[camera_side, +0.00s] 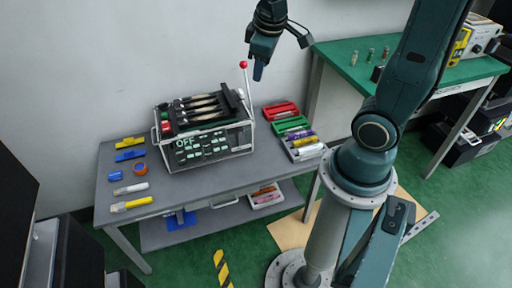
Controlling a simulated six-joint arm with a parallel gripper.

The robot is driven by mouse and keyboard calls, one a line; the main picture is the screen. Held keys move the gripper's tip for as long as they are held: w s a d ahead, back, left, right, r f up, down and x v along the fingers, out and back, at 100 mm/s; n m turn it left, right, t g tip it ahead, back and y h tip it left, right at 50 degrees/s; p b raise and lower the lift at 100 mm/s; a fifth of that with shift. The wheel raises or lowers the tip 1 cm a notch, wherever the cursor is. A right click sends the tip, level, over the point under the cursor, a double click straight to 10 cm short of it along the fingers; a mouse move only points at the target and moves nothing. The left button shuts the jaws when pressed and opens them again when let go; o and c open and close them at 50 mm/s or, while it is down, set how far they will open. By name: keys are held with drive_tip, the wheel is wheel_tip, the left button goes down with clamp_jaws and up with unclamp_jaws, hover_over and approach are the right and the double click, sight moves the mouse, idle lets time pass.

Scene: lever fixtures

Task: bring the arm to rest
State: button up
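The lever (246,82) has a red ball on a thin pale rod and stands nearly upright at the right end of the fixture box (205,143). A gap of wall shows between the gripper and the knob. The box front reads "OFF".
The box stands on a grey table (180,187). Red, green and grey trays (304,151) lie right of it; tape, markers and a blue block (116,176) lie left. A green bench (340,60) stands behind my arm.

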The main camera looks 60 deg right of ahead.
drive_tip(key=s+a+r+m+t+y, duration=0.1)
drive_tip(key=s+a+r+t+y, duration=0.1)
drive_tip(key=s+a+r, duration=0.6)
drive_tip(key=s+a+t, duration=0.1)
drive_tip(key=s, duration=0.1)
drive_tip(key=shift+s+a+m, duration=0.15)
drive_tip(key=shift+s+m, duration=0.2)
drive_tip(key=shift+m, duration=0.05)
